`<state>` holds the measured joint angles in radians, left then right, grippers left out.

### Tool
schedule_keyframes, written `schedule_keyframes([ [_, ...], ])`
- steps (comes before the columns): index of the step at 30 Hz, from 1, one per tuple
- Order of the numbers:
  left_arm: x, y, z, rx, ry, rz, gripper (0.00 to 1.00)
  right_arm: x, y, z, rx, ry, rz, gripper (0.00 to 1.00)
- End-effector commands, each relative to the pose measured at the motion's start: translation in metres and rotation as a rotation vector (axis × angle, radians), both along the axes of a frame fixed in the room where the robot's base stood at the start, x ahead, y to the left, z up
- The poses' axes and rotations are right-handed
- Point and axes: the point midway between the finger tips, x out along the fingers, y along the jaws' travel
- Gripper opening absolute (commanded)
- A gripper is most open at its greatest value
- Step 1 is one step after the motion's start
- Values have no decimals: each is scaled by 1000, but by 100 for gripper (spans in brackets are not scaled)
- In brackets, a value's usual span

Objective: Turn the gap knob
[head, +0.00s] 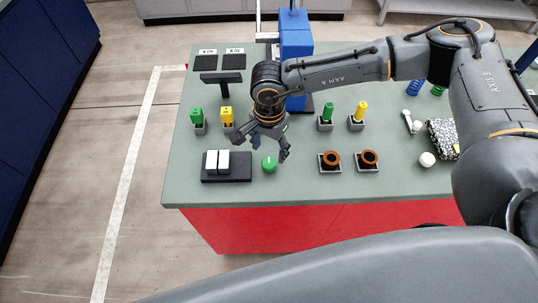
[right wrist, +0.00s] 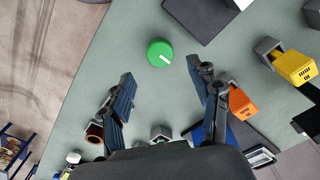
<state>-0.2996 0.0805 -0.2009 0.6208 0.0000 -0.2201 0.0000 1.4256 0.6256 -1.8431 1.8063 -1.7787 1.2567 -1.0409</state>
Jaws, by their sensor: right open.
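The gap knob is a round green knob with a white mark, on the grey-green bench top just right of a black block in the head view (head: 269,165). It also shows in the right wrist view (right wrist: 160,53), ahead of the fingertips. My right gripper (head: 263,148) is open and empty, pointing down just behind the knob in the head view. In the right wrist view its two fingers (right wrist: 166,76) stand wide apart, with the knob beyond them and not between them. I cannot tell the height of the fingertips above the bench. My left gripper is not in view.
The black block (head: 238,178) with two white pieces sits left of the knob. Two brown rings (head: 368,157) in grey holders lie right. A blue column (head: 296,40) rises behind my right arm.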

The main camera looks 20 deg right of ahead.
Motion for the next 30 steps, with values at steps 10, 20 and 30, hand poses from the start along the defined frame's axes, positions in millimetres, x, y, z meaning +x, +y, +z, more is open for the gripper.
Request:
schedule_keyframes([
  [10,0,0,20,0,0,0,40,0,1,-52,1,1,0,62],
  [20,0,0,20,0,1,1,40,-1,1,-61,2,1,0,62],
  [30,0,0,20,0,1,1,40,0,1,-61,1,0,0,8],
])
